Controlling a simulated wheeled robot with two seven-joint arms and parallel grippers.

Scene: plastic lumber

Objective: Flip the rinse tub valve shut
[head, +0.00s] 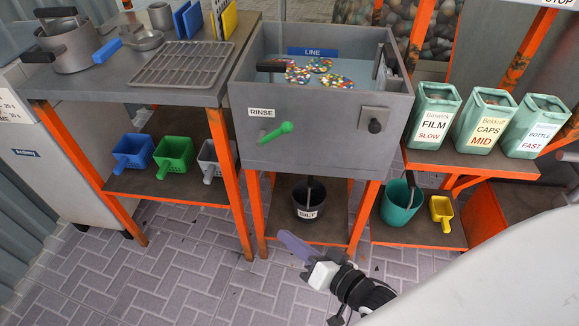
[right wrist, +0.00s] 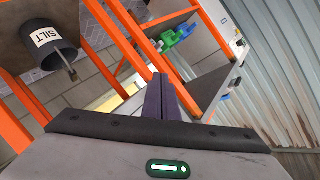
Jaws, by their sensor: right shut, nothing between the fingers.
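The rinse tub (head: 330,150) is a grey basin on orange legs, with a RINSE label (head: 262,112) on its front. The valve is a green lever handle (head: 276,132) on the tub's front, slanting down to the left from its right end. My right gripper (head: 290,240) is below and in front of the tub, well apart from the valve. Its purple fingers are shut and empty, and they also show in the right wrist view (right wrist: 161,100). My left gripper is not in view.
A black SILT bucket (head: 309,205) stands under the tub. A teal bucket (head: 400,203) and yellow scoop (head: 441,212) sit on the right shelf. Three labelled bins (head: 485,122) stand above. A drying rack (head: 182,64) lies on the left bench. The floor in front is clear.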

